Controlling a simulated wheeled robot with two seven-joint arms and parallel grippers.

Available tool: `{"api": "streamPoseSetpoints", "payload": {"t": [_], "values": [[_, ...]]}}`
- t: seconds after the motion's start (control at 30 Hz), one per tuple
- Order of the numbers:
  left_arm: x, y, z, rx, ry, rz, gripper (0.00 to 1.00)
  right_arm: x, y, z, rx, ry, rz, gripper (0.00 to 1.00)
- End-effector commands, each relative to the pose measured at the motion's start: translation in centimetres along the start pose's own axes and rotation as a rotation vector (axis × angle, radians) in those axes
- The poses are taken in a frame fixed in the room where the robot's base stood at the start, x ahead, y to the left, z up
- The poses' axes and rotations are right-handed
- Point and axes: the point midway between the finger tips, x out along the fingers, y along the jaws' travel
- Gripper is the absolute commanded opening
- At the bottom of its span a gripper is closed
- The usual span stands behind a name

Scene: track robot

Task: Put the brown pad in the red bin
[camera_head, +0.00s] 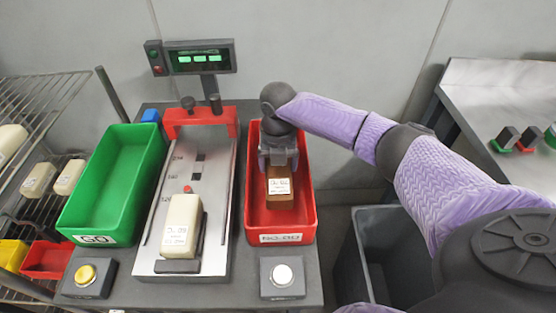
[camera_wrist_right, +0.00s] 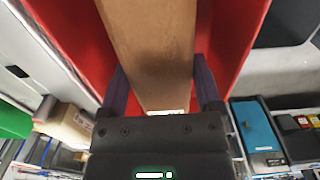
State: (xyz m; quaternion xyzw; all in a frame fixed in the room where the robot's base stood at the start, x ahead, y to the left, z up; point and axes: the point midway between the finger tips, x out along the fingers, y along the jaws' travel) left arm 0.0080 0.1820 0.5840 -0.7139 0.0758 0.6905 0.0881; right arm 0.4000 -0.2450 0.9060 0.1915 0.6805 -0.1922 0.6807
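The brown pad (camera_head: 280,187) is a brown block with a white label, inside or just above the red bin (camera_head: 308,213), which is marked NO-GO. My right gripper (camera_head: 278,158) reaches down over the bin from the right, with a finger on each side of the pad's far end. In the right wrist view the pad (camera_wrist_right: 155,50) runs between the two fingers (camera_wrist_right: 160,90), which lie against its sides, with red bin walls (camera_wrist_right: 235,35) on both sides. I cannot tell whether the pad touches the bin floor. My left gripper is not in view.
A green bin (camera_head: 150,160) marked GO stands at the left. Between the bins is a grey gauge (camera_head: 218,170) with a cream labelled block (camera_head: 182,228) on it. A yellow button (camera_head: 85,275) and a white button (camera_head: 283,275) sit at the front. A dark bin (camera_head: 400,225) stands right.

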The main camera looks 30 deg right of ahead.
Motion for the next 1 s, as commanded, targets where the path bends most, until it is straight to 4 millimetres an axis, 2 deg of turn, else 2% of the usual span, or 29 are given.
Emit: {"api": "streamPoseSetpoints", "payload": {"t": [0.03, 0.07, 0.3, 0.37, 0.6, 0.7, 0.8, 1.0], "values": [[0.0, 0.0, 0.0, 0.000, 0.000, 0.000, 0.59, 0.0, 0.0, 0.0, 0.000, 0.000, 0.000, 0.94], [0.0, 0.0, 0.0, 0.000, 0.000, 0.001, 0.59, 0.0, 0.0, 0.0, 0.000, 0.000, 0.000, 1.00], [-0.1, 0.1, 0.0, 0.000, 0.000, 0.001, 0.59, -0.3, 0.0, 0.0, 0.000, -0.001, 0.000, 1.00], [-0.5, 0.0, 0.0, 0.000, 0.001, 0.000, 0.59, -1.2, 0.0, 0.1, 0.000, -0.003, 0.002, 1.00], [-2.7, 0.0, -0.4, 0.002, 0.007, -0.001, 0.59, -7.4, 0.0, 0.1, 0.000, -0.004, 0.002, 1.00], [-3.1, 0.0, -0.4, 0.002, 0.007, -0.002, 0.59, -9.1, 0.0, 0.1, 0.000, -0.003, 0.002, 1.00], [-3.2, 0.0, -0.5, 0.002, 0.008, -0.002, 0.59, -9.9, 0.0, 0.0, 0.000, -0.001, 0.001, 1.00], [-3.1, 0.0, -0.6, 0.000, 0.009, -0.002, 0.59, -9.9, 0.0, 0.0, 0.000, 0.000, 0.000, 1.00]]}}
